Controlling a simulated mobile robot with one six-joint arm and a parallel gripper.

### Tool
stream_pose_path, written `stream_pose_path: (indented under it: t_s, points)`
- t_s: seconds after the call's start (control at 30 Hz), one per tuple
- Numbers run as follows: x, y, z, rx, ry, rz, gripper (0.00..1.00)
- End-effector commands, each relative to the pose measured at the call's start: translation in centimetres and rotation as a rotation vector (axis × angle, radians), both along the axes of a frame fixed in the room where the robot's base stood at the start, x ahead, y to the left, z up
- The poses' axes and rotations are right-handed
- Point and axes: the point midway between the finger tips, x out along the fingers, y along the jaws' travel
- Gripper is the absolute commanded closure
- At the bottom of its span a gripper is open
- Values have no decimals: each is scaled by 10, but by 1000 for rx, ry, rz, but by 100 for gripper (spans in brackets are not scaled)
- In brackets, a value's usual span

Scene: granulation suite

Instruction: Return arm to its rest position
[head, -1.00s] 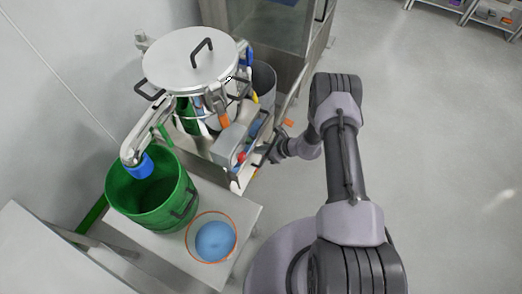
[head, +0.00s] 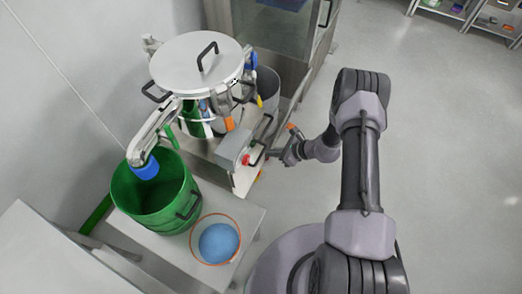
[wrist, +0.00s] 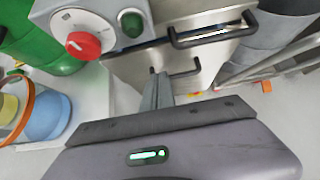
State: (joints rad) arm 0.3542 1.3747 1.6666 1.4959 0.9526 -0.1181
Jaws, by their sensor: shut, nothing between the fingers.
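My gripper (head: 277,155) is at the end of my arm, to the right of the grey control box and apart from it in the head view. In the wrist view my gripper (wrist: 163,84) shows its two fingers together, with nothing between them. They point towards a steel cabinet front with black handles (wrist: 200,36); whether they touch it I cannot tell. My arm (head: 361,165) reaches up from the lower right and bends back down to the left.
The control box with a red knob (wrist: 83,44) is close by on the left. A steel vessel with a lid (head: 195,65), a green drum (head: 150,205) and a bowl of blue material (head: 218,243) stand left. The floor (head: 450,130) at right is clear.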

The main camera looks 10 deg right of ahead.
Motion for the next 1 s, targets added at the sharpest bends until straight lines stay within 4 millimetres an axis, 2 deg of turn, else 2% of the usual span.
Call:
stream_pose_path:
  t_s: [0.03, 0.2, 0.37, 0.43, 0.47, 0.57, 0.6, 0.67, 0.7, 0.77, 0.8, 0.87, 0.9, 1.0]
  points:
    - [-5, -8, 14, 0, 0, -3, 100]
    - [-18, -25, 29, -1, 1, 0, 100]
    - [-20, -28, 31, -2, -1, 1, 100]
    - [-16, -26, 42, -9, -15, 25, 100]
    - [-12, -24, 55, -19, -32, 49, 100]
    - [1, -10, 132, -83, -127, 211, 100]
    - [2, 0, 174, -124, -178, 303, 100]
    - [-7, 17, 237, -196, -255, 452, 100]
    - [-19, 28, 276, -252, -305, 551, 100]
    - [-43, 43, 329, -342, -377, 693, 100]
    - [-63, 51, 360, -409, -423, 785, 100]
    - [-96, 59, 400, -517, -489, 914, 100]
    - [-120, 63, 422, -595, -531, 995, 100]
    - [-180, 62, 461, -803, -626, 1168, 100]
